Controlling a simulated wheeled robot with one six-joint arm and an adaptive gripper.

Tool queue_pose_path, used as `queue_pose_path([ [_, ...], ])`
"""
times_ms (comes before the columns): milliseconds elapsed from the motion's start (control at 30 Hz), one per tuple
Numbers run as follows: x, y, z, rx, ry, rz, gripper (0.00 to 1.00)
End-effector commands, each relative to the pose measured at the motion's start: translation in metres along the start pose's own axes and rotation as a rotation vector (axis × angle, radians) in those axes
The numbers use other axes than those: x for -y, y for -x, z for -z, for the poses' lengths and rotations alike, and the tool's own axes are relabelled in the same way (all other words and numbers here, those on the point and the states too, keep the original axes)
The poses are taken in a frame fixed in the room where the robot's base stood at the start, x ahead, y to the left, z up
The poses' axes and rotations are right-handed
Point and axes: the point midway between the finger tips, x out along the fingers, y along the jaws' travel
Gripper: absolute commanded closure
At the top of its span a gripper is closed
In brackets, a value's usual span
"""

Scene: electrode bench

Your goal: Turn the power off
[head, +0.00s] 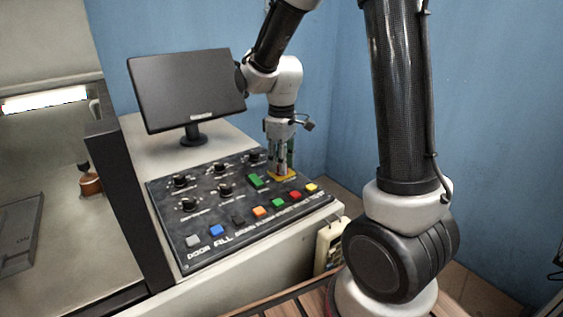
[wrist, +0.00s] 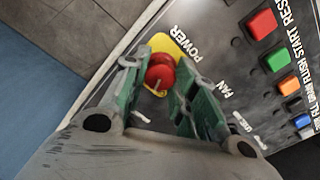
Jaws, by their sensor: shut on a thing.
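The red power knob (wrist: 160,74) sits on a yellow plate (wrist: 164,43) beside the white word POWER in the wrist view. My gripper (head: 281,167) points down at the far right of the control panel (head: 165,220). Its green fingers stand on both sides of the knob and are shut on it. In the head view the yellow plate shows under the fingertips, and the knob is hidden by them. Which way the knob is turned cannot be told.
A green switch (head: 255,181) lies just left of my gripper. Several black dials (head: 189,204) and a front row of coloured buttons (head: 260,212) share the panel. A monitor (head: 188,88) stands behind it. The blue wall (head: 490,110) is at the right.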

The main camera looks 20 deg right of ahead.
Motion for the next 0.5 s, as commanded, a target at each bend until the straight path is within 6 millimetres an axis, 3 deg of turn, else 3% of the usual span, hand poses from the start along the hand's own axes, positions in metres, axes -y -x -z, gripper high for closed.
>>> queue_pose_path([
  [500, -0.0005, 0.0006, 0.0005, -0.002, 0.281, -0.002, 0.96],
])
